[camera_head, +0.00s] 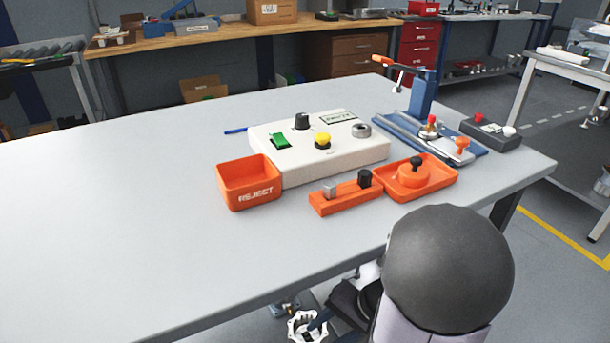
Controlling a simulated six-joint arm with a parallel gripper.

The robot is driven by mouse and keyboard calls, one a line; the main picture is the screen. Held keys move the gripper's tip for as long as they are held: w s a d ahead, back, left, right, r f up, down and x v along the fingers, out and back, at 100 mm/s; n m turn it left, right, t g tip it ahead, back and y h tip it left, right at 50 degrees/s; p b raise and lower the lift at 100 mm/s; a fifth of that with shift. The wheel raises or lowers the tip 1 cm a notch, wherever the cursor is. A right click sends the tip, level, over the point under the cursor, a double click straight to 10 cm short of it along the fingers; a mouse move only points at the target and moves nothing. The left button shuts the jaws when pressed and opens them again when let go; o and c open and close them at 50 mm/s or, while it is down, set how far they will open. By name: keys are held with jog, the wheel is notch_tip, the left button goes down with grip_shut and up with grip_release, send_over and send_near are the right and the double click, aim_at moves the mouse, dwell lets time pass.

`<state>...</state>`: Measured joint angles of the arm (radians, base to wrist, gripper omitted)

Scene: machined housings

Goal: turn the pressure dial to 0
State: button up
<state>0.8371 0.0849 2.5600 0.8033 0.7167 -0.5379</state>
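A white control box (330,160) stands on the grey table. On its top are a black knob (302,121), a green rocker switch (279,141), a yellow push button (322,140) and a grey round dial or ring (361,130) at the right. I cannot tell which one is the pressure dial; no scale or pointer is readable. My arm rises at the bottom right, well apart from the box. What seems to be my gripper (309,325) is low at the bottom edge, below the table's front edge; its fingers cannot be made out.
An orange REJECT bin (248,183) stands at the box's front left. An orange block fixture (345,197) and an orange tray (438,184) lie in front. A blue lever press (422,100) and a grey button box (490,131) are at the right. The table's left side is clear.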

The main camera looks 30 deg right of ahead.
jog(key=s+d+r+m+g+h+p, duration=0.2)
jog(key=s+d+r+m+h+p, duration=0.15)
jog(key=s+d+r+p, duration=1)
jog(key=d+r+m+h+p, duration=0.1)
jog(key=d+r+h+p, duration=0.15)
jog(key=r+p, duration=0.4)
jog(key=s+d+r+m+h+p, duration=0.1)
jog(key=d+r+p, duration=0.35)
jog(key=r, duration=0.35)
jog(key=d+r+m+h+p, duration=0.2)
jog(key=d+r+p, duration=0.1)
jog(key=r+p, duration=0.35)
jog(key=w+a+r+n+y+p, duration=0.3)
jog(key=w+a+r+n+p, duration=0.5)
jog(key=w+a+r+p, duration=0.4)
jog(key=a+r+n+g+y+p, duration=0.1)
jog(key=a+r+n+p, duration=0.35)
jog(key=a, duration=0.55)
jog(key=a+r+n+g+y+p, duration=0.1)
jog(key=a+r+n+p, duration=0.4)
jog(key=a, duration=0.5)
jog(key=n+t+y+b, duration=0.2)
jog(key=n+t+b, duration=0.2)
jog(key=n+b, duration=0.7)
send_near(302, 115)
jog(key=f+m+b, duration=0.1)
jog(key=m+b, duration=0.2)
jog(key=shift+p+x, duration=1.05)
jog(key=shift+x, duration=2.7)
